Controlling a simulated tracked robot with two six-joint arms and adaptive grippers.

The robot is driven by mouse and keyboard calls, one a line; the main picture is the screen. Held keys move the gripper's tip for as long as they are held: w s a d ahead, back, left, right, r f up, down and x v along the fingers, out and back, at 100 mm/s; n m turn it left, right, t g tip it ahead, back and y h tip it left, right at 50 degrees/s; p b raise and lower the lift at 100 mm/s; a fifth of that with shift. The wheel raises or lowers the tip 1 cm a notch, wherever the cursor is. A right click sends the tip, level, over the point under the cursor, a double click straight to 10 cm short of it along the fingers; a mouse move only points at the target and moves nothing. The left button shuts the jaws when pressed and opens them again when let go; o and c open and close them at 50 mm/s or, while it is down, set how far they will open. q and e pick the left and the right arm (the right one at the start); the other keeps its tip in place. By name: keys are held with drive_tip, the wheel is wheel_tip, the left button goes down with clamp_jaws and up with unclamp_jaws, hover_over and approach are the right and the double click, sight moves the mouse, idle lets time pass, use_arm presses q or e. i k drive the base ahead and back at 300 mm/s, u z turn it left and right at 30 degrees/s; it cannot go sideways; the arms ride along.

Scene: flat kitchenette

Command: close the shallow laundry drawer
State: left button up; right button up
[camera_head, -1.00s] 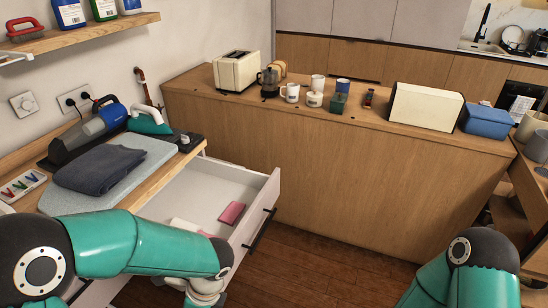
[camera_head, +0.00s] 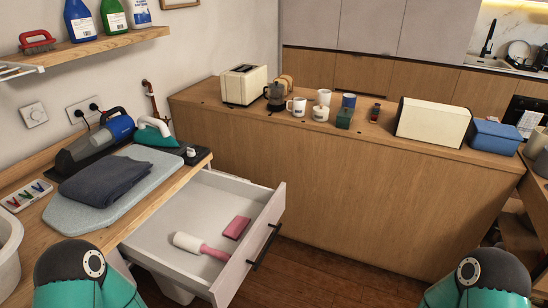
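The shallow laundry drawer (camera_head: 180,212) is pulled out from under the wooden counter at the left. Its white front panel has a dark bar handle (camera_head: 264,247) facing right. Inside lie a pink-handled lint roller (camera_head: 200,246) and a pink block-like item (camera_head: 237,227). Only upper parts of my two arms show, at the bottom left and bottom right edges. Neither gripper is in view.
The counter holds an ironing pad (camera_head: 70,213) with a folded dark cloth (camera_head: 104,182), a handheld vacuum (camera_head: 95,145) and an iron (camera_head: 154,134). A wooden cabinet block (camera_head: 330,190) stands behind the drawer. Wooden floor (camera_head: 310,275) lies clear right of the drawer.

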sight(203, 208)
drive_tip(key=u, duration=0.05)
drive_tip(key=k, duration=1.1)
drive_tip(key=z, duration=0.6)
drive_tip(key=i, duration=1.8)
drive_tip(key=u, duration=0.3)
